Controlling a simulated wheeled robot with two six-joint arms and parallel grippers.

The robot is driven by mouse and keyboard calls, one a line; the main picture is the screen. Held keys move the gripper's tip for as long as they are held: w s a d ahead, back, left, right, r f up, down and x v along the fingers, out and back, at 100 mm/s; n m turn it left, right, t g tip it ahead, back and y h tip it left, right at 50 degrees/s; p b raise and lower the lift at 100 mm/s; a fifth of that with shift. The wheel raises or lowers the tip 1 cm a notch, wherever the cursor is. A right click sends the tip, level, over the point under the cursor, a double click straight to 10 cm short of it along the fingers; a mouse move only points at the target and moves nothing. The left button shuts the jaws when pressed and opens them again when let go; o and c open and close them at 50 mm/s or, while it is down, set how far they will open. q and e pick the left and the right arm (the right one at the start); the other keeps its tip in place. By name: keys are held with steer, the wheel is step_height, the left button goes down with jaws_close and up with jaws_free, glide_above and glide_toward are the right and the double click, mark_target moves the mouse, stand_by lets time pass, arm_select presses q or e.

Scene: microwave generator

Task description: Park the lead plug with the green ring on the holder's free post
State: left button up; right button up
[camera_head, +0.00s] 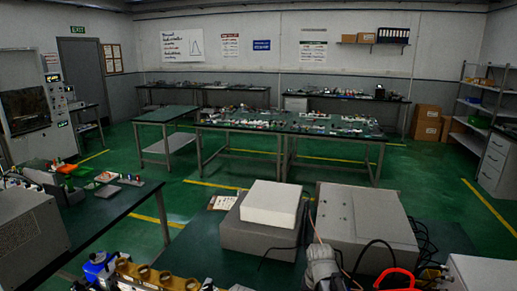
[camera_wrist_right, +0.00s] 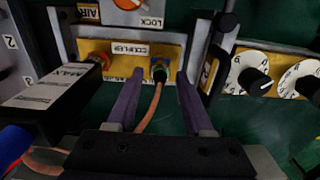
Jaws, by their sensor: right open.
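In the right wrist view my right gripper (camera_wrist_right: 160,80) is open, with one purple finger on each side of a lead plug (camera_wrist_right: 160,70). The plug sits in a socket on a yellow panel beside the "COUPLER" label (camera_wrist_right: 129,48). A copper-coloured lead (camera_wrist_right: 150,108) runs from it down between the fingers. The plug's ring looks dark greenish, but it is too small and dim to be sure. Gaps show between the fingers and the plug. I cannot make out the holder or its free post in either view. My left gripper is not in view.
In the right wrist view a black labelled block (camera_wrist_right: 62,95) stands left of the gripper, and dial knobs (camera_wrist_right: 254,82) are at the right. An orange knob marked "LOCK" (camera_wrist_right: 127,4) is above. In the head view a white box (camera_head: 271,204) and grey case (camera_head: 365,225) occupy the near bench.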

steer(key=shift+f, duration=0.1)
stand_by(0.8)
jaws_close()
stand_by(1.2)
steer(key=shift+r+p, duration=3.05)
